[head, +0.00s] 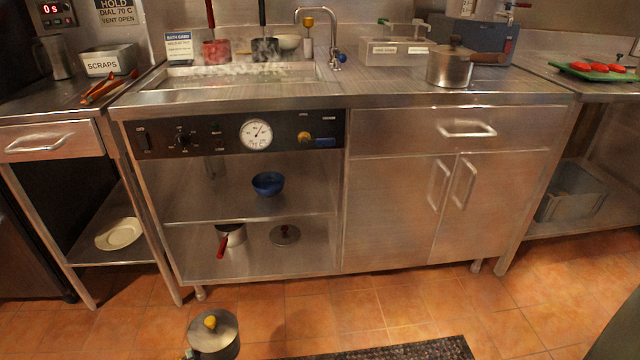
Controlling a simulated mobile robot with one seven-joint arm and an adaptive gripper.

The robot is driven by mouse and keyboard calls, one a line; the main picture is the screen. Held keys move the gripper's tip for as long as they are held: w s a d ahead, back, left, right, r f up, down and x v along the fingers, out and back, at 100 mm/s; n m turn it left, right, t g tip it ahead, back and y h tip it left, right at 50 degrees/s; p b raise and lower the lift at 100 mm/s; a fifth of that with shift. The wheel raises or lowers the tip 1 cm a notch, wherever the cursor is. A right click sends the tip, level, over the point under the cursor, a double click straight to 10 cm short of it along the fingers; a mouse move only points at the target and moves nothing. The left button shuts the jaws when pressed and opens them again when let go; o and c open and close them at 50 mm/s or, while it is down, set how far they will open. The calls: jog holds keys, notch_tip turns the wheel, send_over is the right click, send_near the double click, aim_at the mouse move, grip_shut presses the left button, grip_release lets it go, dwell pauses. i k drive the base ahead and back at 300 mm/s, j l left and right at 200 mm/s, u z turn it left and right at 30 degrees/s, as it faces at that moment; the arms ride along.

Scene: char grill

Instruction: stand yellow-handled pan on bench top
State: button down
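A grey metal pan with a lid and a yellow knob (212,337) is low at the bottom edge of the head view, in front of the bench. Its lower part is cut off, and its side handle does not show clearly. I cannot tell whether it rests on the floor or is held. The steel bench top (400,94) runs across the picture above it. A lidded steel pan with a brown handle (449,70) stands on the bench top, right of the middle. My gripper is not in view.
A steaming sunken bath (240,75) holds red and dark vessels at the bench's left. A blue bowl (268,183), a red-handled pan (231,234) and a loose lid (285,235) are on the shelves below. The bench top's front strip is clear. A dark mat (410,350) lies on the floor.

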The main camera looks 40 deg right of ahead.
aim_at(361, 87)
jog(key=l+z, duration=0.15)
jog(key=z, duration=0.25)
jog(key=l+z, duration=0.2)
jog(key=z, duration=0.2)
